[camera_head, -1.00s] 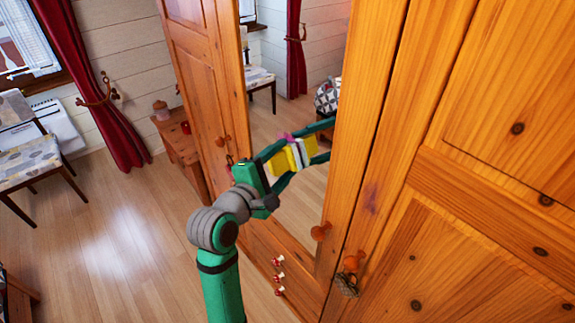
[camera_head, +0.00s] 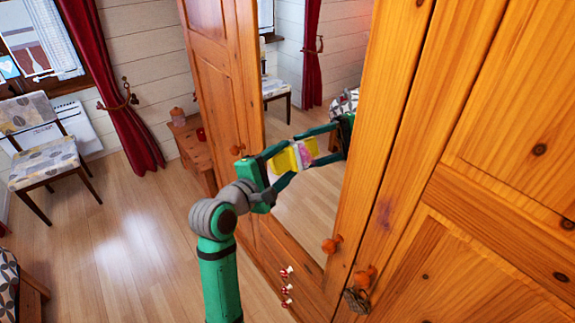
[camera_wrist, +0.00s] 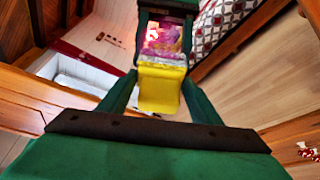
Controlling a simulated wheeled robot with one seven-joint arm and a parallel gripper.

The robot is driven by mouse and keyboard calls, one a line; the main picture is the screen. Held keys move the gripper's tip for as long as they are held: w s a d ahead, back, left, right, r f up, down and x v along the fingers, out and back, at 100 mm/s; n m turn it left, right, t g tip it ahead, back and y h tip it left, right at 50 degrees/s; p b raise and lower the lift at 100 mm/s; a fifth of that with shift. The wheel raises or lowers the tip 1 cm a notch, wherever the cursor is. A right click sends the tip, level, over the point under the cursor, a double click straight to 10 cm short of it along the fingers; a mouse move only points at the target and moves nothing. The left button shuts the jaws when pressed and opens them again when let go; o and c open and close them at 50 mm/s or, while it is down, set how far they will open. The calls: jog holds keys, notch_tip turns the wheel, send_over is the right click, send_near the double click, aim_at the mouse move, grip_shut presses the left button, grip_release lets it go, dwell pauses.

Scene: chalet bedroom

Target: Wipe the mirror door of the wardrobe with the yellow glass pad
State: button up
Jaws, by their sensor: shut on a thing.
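The mirror door (camera_head: 300,212) of the wooden wardrobe is in the middle of the head view, reflecting the room and my arm. My gripper (camera_head: 281,164) is in front of it, shut on the yellow glass pad (camera_head: 283,161). The pad's reflection, with a pinkish patch, lies right beside it. In the wrist view the yellow pad (camera_wrist: 160,88) is between my fingers, and a pink and purple patch with a bright glare shows just beyond it. The pad is very close to the glass; I cannot tell whether it touches.
The wardrobe's wooden door (camera_head: 425,260) with knobs fills the right side. A small wooden table (camera_head: 190,140) stands behind the wardrobe's left end. A patterned chair (camera_head: 45,140) and red curtain (camera_head: 108,85) are at the left. The floor (camera_head: 125,240) between is clear.

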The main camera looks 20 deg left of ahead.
jog(key=shift+w+a, duration=0.6)
jog(key=shift+a, duration=0.1)
jog(key=shift+r, duration=0.75)
jog(key=shift+s+d, duration=1.15)
jog(key=shift+d, duration=0.2)
jog(key=shift+s+d, duration=0.45)
jog(key=shift+d, duration=0.25)
jog(key=shift+s+d, duration=0.5)
jog(key=shift+d, duration=0.25)
jog(key=shift+s+d, duration=0.45)
jog(key=shift+d, duration=0.25)
jog(key=shift+s+d, duration=0.75)
jog(key=shift+d, duration=0.05)
jog(key=shift+s+a, duration=0.1)
jog(key=shift+a, duration=0.1)
jog(key=shift+s+a, duration=0.95)
jog(key=shift+s, duration=0.2)
jog(key=shift+s+a, duration=0.9)
jog(key=shift+s, duration=0.2)
